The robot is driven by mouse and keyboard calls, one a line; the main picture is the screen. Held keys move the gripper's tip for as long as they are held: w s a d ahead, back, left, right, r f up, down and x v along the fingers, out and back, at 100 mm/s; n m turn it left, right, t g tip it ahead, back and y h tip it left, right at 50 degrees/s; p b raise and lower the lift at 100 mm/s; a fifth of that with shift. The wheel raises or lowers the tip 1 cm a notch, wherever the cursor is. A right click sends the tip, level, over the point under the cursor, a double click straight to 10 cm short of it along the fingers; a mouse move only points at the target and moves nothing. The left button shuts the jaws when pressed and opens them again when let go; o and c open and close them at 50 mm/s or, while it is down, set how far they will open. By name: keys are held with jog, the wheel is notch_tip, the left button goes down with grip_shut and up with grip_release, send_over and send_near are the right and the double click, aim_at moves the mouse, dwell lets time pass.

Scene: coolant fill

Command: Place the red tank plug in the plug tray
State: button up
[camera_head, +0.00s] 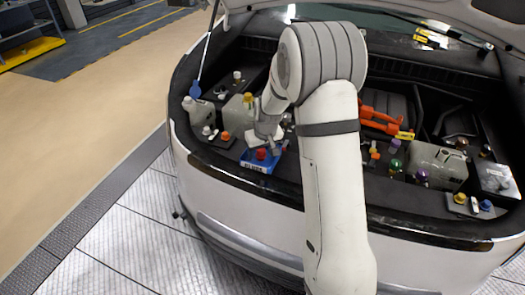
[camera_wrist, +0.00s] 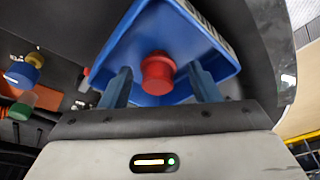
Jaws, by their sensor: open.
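The red tank plug (camera_wrist: 157,73) sits in the blue plug tray (camera_wrist: 218,62), near the middle of its floor in the wrist view. In the head view the red plug (camera_head: 261,154) shows in the blue tray (camera_head: 262,167) at the car's front edge. My gripper (camera_wrist: 162,84) is open, with one finger on each side of the plug and a visible gap to each. In the head view my gripper (camera_head: 271,146) is just above the tray and partly hides it.
A grey tank (camera_head: 238,116) with a yellow cap is behind the tray. Orange cables (camera_head: 380,120) and another grey tank (camera_head: 437,165) lie right of my arm. The hood's prop rod (camera_head: 208,48) rises at left.

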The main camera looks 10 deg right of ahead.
jog(key=a+b+v, duration=0.1)
jog(key=v, duration=1.1)
jog(key=s+r+m, duration=0.1)
jog(key=s+r, duration=0.1)
jog(key=s, duration=1.2)
jog(key=s+d+r+m, duration=0.1)
jog(key=s+r, duration=0.2)
jog(key=s, duration=1.1)
jog(key=shift+s+h, duration=0.25)
jog(key=shift+h, duration=0.05)
